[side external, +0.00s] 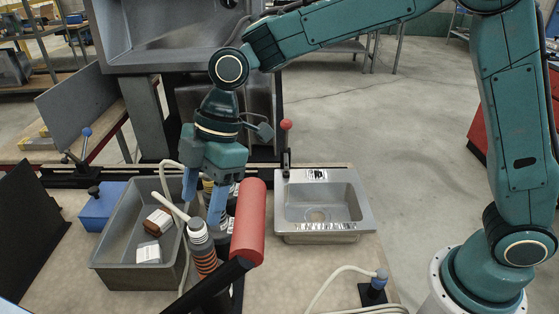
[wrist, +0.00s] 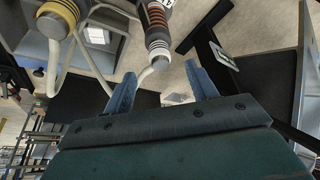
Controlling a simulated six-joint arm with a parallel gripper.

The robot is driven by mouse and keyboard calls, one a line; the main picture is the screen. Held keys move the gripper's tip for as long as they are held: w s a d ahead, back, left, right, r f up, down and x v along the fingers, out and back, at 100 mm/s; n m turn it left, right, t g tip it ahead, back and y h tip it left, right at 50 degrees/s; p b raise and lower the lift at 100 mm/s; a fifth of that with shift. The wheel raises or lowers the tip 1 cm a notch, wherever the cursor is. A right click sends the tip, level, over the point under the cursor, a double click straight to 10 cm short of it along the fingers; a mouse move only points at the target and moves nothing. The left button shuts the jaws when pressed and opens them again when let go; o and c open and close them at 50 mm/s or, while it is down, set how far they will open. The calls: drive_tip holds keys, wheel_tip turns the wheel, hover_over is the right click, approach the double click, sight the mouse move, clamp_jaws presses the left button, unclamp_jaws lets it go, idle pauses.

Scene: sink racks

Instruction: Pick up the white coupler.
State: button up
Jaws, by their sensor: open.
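A small white ribbed block, which looks like the white coupler (side external: 148,252), lies in the grey bin (side external: 108,249) near its front, in the side view. A brown and white block (side external: 158,222) lies just behind it. In the wrist view the open fingers (wrist: 162,74) hold nothing. I cannot make out the coupler surely there.
A tool with orange and dark bands (side external: 203,255) and a red cylinder (side external: 248,222) stand right of the bin, close to my fingers. White hoses curve around the bin. A small steel sink (side external: 280,210) sits further right. A blue block (side external: 100,206) is left of the bin.

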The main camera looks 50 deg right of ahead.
sight(197, 221)
drive_tip(key=shift+x, duration=2.6)
drive_tip(key=c, duration=1.1)
drive_tip(key=shift+r, duration=0.2)
wheel_tip(197, 221, up, 20)
drive_tip(key=shift+f, duration=0.2)
